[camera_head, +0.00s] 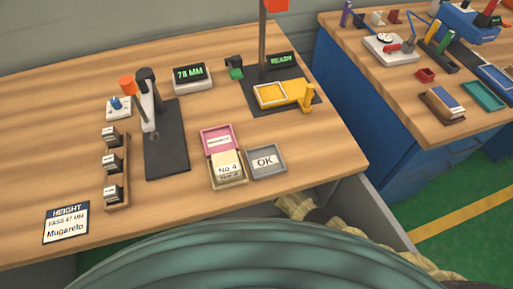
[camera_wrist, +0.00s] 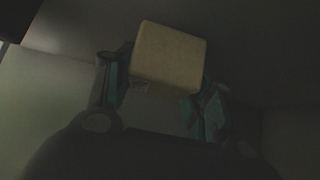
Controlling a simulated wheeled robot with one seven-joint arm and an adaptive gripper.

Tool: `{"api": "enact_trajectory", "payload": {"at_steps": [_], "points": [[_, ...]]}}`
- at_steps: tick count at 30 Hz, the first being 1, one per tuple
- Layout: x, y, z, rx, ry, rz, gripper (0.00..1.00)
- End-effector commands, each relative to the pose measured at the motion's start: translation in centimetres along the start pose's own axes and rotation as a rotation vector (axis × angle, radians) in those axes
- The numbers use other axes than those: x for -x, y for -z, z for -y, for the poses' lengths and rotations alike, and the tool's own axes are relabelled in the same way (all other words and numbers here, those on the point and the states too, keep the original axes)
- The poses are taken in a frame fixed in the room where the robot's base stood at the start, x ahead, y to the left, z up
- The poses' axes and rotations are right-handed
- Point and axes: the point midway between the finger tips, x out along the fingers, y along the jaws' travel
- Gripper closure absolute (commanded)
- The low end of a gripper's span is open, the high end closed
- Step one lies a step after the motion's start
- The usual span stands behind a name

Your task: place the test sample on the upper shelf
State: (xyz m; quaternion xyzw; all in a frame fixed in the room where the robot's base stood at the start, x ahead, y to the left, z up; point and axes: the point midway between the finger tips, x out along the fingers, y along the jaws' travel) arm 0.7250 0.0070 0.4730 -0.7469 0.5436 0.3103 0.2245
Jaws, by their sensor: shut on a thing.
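In the wrist view a plain cream block (camera_wrist: 170,55), which looks like the test sample, sits between the fingers of my gripper (camera_wrist: 164,92). The gripper is shut on it, and the block stands out past the fingertips, slightly tilted in the picture. The view is dark, and no label shows on the block's visible face. My gripper is not visible in the head view. I cannot clearly make out the upper shelf; grey panels (camera_head: 378,212) show below the table's right front edge in the head view.
Dark flat surfaces surround the gripper in the wrist view, with a paler panel (camera_wrist: 45,105) at left. On the wooden table (camera_head: 50,130) are a pink tray (camera_head: 204,138), a block marked No 4 (camera_head: 228,170), an OK tray (camera_head: 280,170) and a gauge stand (camera_head: 170,155).

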Motion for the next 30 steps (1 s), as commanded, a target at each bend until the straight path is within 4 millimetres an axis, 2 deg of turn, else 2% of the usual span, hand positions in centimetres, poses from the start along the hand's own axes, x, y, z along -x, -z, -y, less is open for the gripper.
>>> {"api": "enact_trajectory", "payload": {"at_steps": [14,15,18,30], "points": [[-0.29,-0.29,0.17,0.001,0.001,-0.001,0.73],[-0.27,-0.31,0.17,0.000,0.001,0.000,0.40],[-0.27,-0.31,0.16,0.000,0.001,0.000,0.26],[-0.07,-0.15,0.12,0.000,0.000,0.001,0.26]]}}
